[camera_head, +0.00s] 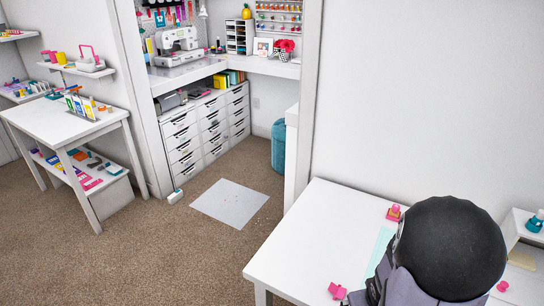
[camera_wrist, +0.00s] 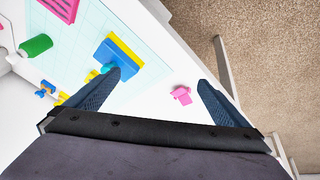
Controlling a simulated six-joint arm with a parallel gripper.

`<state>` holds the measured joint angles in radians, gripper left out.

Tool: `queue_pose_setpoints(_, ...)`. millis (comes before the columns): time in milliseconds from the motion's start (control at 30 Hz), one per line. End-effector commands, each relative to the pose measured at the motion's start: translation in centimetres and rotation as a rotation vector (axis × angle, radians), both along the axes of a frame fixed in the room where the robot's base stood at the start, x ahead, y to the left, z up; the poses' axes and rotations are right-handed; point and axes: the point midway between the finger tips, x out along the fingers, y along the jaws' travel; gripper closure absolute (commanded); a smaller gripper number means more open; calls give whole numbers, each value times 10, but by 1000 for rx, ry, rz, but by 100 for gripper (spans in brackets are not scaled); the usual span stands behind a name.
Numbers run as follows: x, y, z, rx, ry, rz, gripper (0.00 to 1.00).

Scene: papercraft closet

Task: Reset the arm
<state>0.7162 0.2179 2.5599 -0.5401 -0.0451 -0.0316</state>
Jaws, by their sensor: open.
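My gripper (camera_wrist: 160,78) shows in the wrist view with its two blue fingers wide apart and nothing between them. It is above the white table (camera_head: 290,240). A small pink item (camera_wrist: 181,95) lies on the table, in the picture between the fingers; a pink item (camera_head: 337,291) also shows near the table's front edge in the head view. A blue and yellow block (camera_wrist: 118,53) lies beyond the left finger, on a pale cyan mat (camera_wrist: 90,25). In the head view my dark arm covers the table's right part, and the fingers are hidden.
A green spool (camera_wrist: 36,45) and a pink ridged item (camera_wrist: 62,6) lie at the wrist view's left. A pink and orange item (camera_head: 393,212) stands at the table's back. A white shelf (camera_head: 525,225) is at right. The table's left part is clear; carpet (camera_head: 200,260) lies beyond.

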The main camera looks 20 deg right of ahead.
Motion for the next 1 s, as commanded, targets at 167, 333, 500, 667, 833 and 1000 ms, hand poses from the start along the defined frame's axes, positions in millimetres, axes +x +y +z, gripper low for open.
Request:
queue_pose_setpoints(167, 9, 66, 26, 41, 103, 38, 0)
queue_pose_setpoints(333, -2, 135, 46, 112, 200, 76, 0)
queue_pose_setpoints(500, -22, 187, 62, 179, 281, 115, 0)
queue_pose_setpoints(667, -35, 212, 69, 214, 325, 139, 0)
queue_pose_setpoints(833, -39, 218, 71, 224, 337, 143, 0)
queue_pose_setpoints(1000, -39, 218, 71, 223, 337, 143, 0)
